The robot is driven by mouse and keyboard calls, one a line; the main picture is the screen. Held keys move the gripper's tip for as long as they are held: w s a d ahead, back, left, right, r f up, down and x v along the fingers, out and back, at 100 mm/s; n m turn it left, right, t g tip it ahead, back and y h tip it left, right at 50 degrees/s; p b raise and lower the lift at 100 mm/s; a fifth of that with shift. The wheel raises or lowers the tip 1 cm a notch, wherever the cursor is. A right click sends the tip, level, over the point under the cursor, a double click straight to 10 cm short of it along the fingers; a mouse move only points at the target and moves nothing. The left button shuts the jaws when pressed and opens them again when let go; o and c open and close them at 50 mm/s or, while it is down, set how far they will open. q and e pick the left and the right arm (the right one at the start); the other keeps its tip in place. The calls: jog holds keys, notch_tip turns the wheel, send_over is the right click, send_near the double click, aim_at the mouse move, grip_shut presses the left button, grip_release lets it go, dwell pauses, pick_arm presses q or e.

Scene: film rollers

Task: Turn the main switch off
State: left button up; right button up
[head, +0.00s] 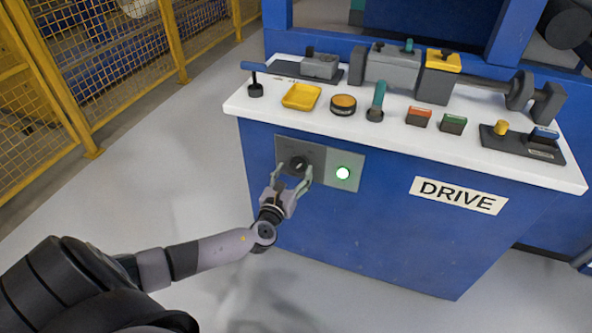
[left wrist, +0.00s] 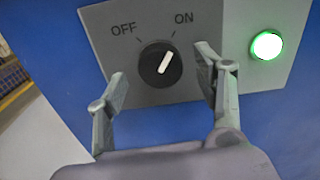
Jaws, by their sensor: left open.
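The main switch (head: 298,164) is a black rotary knob on a grey plate on the blue cabinet's front. In the left wrist view the knob (left wrist: 160,63) has a white pointer tilted up to the right, toward the ON mark (left wrist: 184,18); the OFF mark (left wrist: 124,29) is at upper left. A green lamp (head: 343,173) beside it is lit, and it also shows in the left wrist view (left wrist: 267,45). My left gripper (head: 292,176) is open in front of the switch, its fingers (left wrist: 165,88) on either side below the knob, apart from it. My right gripper is not in view.
The white worktop (head: 390,132) above carries a yellow tray (head: 301,96), levers, buttons and grey blocks. A DRIVE label (head: 458,195) is on the cabinet front. Yellow mesh fencing (head: 110,50) stands at left, with clear floor between.

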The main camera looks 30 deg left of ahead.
pick_arm(q)
jog(key=shift+x, duration=1.15)
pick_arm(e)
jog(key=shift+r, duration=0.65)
pick_arm(q)
jog(key=shift+c, duration=0.4)
jog(key=c, duration=1.1)
